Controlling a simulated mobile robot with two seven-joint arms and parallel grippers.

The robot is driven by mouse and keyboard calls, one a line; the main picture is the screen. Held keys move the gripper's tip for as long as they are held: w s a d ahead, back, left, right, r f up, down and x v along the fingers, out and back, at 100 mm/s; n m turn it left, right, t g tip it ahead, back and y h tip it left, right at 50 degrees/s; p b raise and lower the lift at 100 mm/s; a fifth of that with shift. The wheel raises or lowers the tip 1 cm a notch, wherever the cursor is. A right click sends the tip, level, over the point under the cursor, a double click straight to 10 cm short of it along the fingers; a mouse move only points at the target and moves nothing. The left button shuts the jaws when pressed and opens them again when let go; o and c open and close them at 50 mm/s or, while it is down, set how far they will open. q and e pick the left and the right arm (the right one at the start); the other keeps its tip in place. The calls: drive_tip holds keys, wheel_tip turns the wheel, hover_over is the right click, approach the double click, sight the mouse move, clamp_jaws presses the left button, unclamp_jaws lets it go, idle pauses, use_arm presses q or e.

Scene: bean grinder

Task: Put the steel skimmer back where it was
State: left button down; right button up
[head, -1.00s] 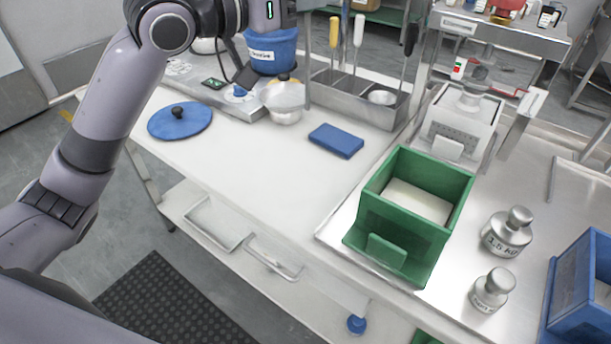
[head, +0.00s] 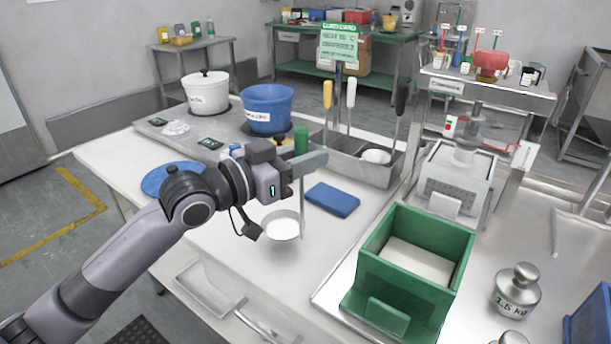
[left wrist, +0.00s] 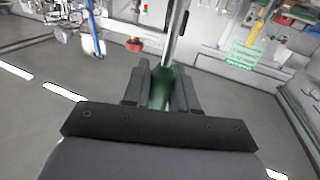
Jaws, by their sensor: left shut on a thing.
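My left gripper (head: 304,161) is shut on the green handle (head: 301,139) of the steel skimmer. The skimmer hangs upright, its thin shaft (head: 302,195) pointing down and its round pale head (head: 281,226) at the bottom, in front of the white worktop. I cannot tell how far the head is above the top. In the left wrist view the green handle (left wrist: 161,88) sits between the fingers. A steel rack (head: 367,170) stands behind and to the right, holding tools with yellow (head: 327,94), white (head: 351,92) and black (head: 401,98) handles. My right gripper is out of view.
A blue pad (head: 332,199) lies right of the skimmer. A green bin (head: 412,270) and a steel weight (head: 517,291) stand further right. A blue lid (head: 163,178), white pot (head: 206,92) and blue pot (head: 267,108) are to the left and behind.

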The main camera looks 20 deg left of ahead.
use_arm(q)
drive_tip(key=shift+f, duration=1.8)
drive_tip(key=c, duration=0.9)
unclamp_jaws()
drive_tip(key=b+v, duration=0.1)
drive_tip(key=v, duration=1.1)
